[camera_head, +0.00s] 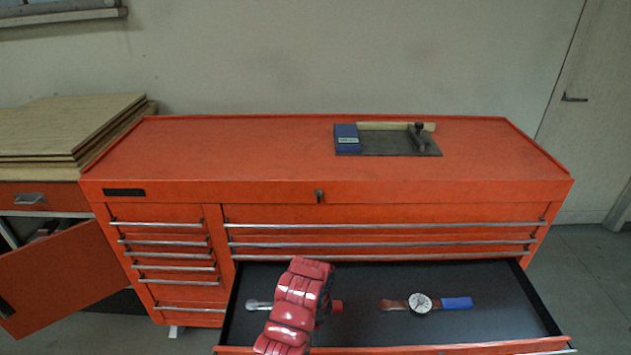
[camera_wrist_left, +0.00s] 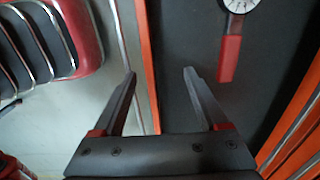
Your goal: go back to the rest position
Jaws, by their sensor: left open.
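My left gripper (camera_wrist_left: 159,76) is open in the left wrist view, with nothing between its fingers. It points along the front edge of the open drawer. My red arm (camera_head: 290,310) reaches in from the bottom of the head view over the left part of that drawer, and the gripper itself is not clearly visible there. A dial gauge (camera_head: 420,303) with a red and a blue handle lies in the drawer, apart from the gripper. Its dial and red handle also show in the left wrist view (camera_wrist_left: 230,58). My right gripper is in neither view.
The red tool chest (camera_head: 240,155) has a black-lined drawer (camera_head: 470,325) pulled out. A metal end (camera_head: 258,305) and a red end (camera_head: 337,306) show either side of my arm. A dark tray (camera_head: 385,147) sits on top. A cabinet door (camera_head: 60,275) stands open at left.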

